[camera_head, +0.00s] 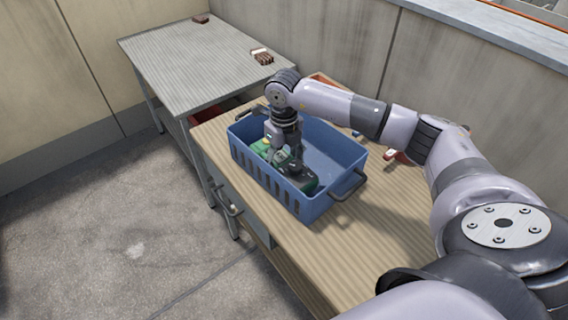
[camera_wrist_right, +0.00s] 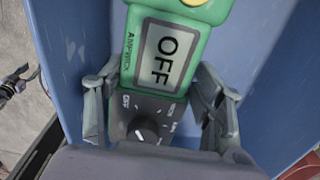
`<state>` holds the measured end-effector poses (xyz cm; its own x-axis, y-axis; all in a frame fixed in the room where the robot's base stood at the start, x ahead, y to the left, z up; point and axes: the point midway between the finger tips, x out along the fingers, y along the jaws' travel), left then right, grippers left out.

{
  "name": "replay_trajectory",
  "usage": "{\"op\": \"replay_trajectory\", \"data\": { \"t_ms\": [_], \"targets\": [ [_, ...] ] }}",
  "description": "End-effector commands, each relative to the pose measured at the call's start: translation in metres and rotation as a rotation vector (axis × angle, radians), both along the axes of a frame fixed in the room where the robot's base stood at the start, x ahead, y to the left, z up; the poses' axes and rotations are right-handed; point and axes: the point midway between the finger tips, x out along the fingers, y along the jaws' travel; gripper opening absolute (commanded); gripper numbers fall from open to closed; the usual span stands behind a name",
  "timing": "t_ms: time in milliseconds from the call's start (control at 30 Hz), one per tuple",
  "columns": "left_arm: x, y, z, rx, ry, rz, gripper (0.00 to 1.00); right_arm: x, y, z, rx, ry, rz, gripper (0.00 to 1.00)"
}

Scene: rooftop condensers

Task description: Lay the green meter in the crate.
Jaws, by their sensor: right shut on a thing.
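The blue crate (camera_head: 328,152) stands on the wooden workbench, with a dark handle at each end. The green meter (camera_head: 262,146) is inside the crate, partly hidden by my right gripper (camera_head: 284,162). In the right wrist view the green meter (camera_wrist_right: 166,50) has a display reading OFF and a dark dial below it. My right gripper (camera_wrist_right: 160,115) reaches down into the crate, its fingers shut on both sides of the meter. Whether the meter touches the crate floor cannot be told.
The wooden workbench (camera_head: 378,225) has bare top in front and right of the crate. A grey table (camera_head: 190,65) behind it holds small brown blocks (camera_head: 263,57). A red-orange item (camera_head: 402,158) lies right of the crate. A concrete wall (camera_head: 330,40) runs behind.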

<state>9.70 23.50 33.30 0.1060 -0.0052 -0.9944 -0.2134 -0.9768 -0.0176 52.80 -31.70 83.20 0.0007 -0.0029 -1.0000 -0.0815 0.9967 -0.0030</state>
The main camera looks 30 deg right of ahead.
Motion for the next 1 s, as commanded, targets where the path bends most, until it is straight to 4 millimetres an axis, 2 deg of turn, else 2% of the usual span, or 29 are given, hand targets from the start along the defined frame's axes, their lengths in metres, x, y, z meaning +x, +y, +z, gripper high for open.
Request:
{"op": "replay_trajectory", "data": {
  "t_ms": [133, 500, 533, 667, 1000],
  "targets": [
    [-0.005, 0.0, 0.002, 0.001, 0.008, 0.001, 0.4, 0.0, 0.0, -0.019, 0.0, -0.001, 0.0, 0.17],
    [-0.011, 0.001, -0.003, 0.002, 0.017, 0.001, 0.4, 0.001, 0.0, -0.025, 0.0, -0.003, 0.0, 0.17],
    [-0.011, 0.001, -0.002, 0.002, 0.017, 0.001, 0.4, 0.0, 0.0, -0.025, 0.0, -0.001, 0.001, 0.64],
    [-0.011, 0.001, -0.001, 0.002, 0.017, 0.001, 0.4, 0.0, 0.0, -0.025, -0.001, -0.001, 0.0, 0.71],
    [-0.011, 0.001, 0.002, 0.002, 0.017, 0.001, 0.4, 0.0, 0.0, -0.02, 0.0, -0.001, 0.0, 0.71]
  ]
}}
